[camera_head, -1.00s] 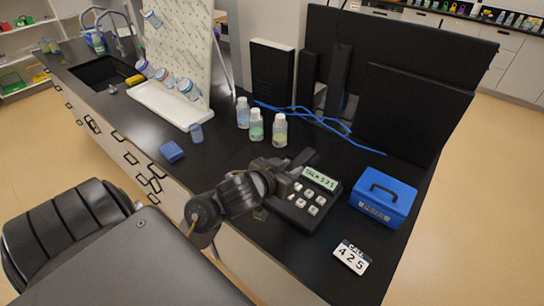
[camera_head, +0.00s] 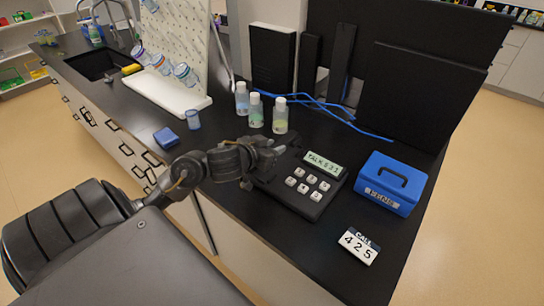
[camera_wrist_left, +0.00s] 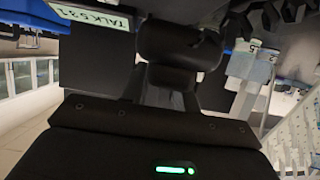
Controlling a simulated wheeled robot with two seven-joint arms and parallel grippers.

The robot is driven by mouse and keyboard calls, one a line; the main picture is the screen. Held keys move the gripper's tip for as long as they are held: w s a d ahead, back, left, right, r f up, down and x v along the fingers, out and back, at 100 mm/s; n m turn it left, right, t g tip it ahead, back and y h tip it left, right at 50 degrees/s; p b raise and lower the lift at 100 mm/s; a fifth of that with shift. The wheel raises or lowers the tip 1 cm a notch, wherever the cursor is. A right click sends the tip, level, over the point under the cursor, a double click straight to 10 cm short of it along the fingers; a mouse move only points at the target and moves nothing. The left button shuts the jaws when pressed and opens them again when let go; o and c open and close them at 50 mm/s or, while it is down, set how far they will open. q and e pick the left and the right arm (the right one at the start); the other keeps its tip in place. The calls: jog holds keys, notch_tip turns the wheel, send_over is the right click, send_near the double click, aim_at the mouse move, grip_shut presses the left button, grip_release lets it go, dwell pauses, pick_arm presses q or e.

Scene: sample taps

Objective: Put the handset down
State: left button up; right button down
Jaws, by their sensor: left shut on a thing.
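The black desk phone (camera_head: 318,204) stands on the dark counter, with pale keys and a lit display (camera_head: 324,164) that reads TALK and digits. Part of the display (camera_wrist_left: 92,15) also shows in the left wrist view. My left gripper (camera_head: 264,154) is at the phone's left side, close above its cradle side. It is shut on a dark thing that I take for the handset (camera_wrist_left: 180,45); black on black, its outline is hard to separate from the fingers. I cannot tell whether it touches the cradle. My right gripper is not in view.
Several capped bottles (camera_head: 256,110) stand just behind the gripper. A blue box (camera_head: 391,184) and a card with 425 (camera_head: 359,246) are right of the phone. A blue block (camera_head: 166,137) and a small cup (camera_head: 193,120) are to the left. Blue cable (camera_head: 340,113) lies behind.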

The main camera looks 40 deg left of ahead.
pick_arm(q)
jog(key=shift+a+f, duration=0.15)
jog(key=shift+f, duration=0.1)
jog(key=shift+w+a+f+b, duration=0.15)
jog(key=shift+f+b, duration=0.35)
jog(key=shift+f, duration=0.35)
jog(key=shift+w+a+f+b, duration=0.1)
jog(key=shift+f+b, duration=0.35)
jog(key=shift+f, duration=0.4)
jog(key=shift+s, duration=0.1)
jog(key=shift+f, duration=0.2)
jog(key=o, duration=1.1)
jog(key=shift+c, duration=0.2)
